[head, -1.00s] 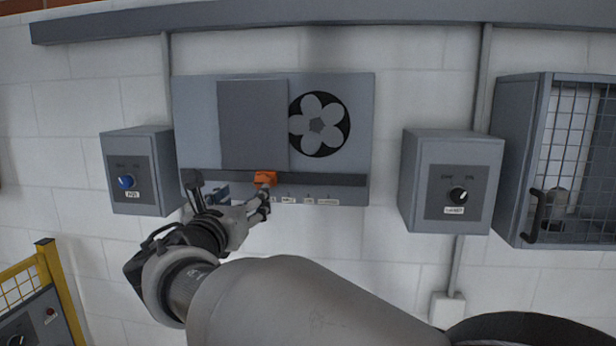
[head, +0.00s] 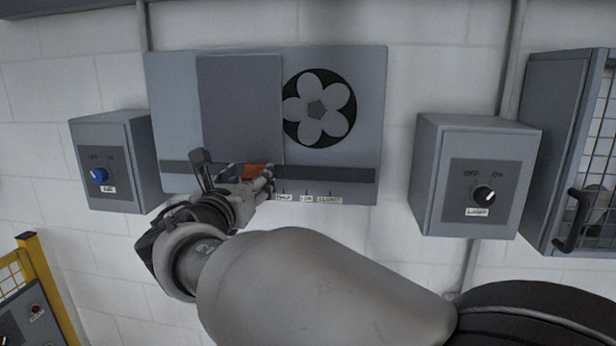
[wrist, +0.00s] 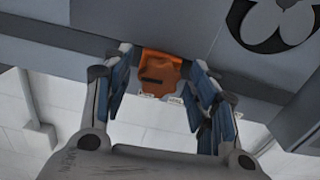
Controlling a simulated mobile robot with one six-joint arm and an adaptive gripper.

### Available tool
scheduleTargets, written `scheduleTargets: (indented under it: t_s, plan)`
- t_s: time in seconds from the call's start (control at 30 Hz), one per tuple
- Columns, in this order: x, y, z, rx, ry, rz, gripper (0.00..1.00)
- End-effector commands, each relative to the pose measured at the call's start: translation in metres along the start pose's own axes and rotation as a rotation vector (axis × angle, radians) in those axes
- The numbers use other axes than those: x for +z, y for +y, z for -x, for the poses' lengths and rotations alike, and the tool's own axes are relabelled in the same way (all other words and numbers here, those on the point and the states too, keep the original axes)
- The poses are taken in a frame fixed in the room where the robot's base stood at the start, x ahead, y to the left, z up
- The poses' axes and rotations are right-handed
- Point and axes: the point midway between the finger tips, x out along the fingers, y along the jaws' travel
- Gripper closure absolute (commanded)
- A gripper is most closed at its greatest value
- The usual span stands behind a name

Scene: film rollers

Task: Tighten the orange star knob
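The orange knob (head: 258,170) is on the dark horizontal strip of the grey wall panel, below the rectangular plate (head: 240,108). My gripper (head: 248,182) is at the knob and partly hides it in the head view. In the wrist view the orange knob (wrist: 160,75) lies between the two blue-padded fingers of my gripper (wrist: 160,88). The fingers are spread, one on each side, and no firm contact shows. The knob looks like a blocky orange piece with a dark slot; a star outline cannot be made out.
A round opening with a flower-like shape (head: 318,108) is right of the plate. A switch box with a blue knob (head: 99,175) stands left, and a lamp box (head: 460,185) right. A meshed cabinet (head: 560,150) is far right, a yellow frame (head: 40,285) lower left.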

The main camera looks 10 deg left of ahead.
Motion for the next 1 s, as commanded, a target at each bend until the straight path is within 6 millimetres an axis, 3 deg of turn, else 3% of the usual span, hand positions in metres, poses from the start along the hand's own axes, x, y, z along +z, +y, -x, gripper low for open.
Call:
scheduleTargets:
  t_s: [0.53,1.0]
  plan:
    - [0.0001,-0.0002,-0.0001,-0.001,0.000,0.000,0.86]
    - [-0.0027,-0.0007,0.0000,-0.001,-0.003,-0.121,0.87]
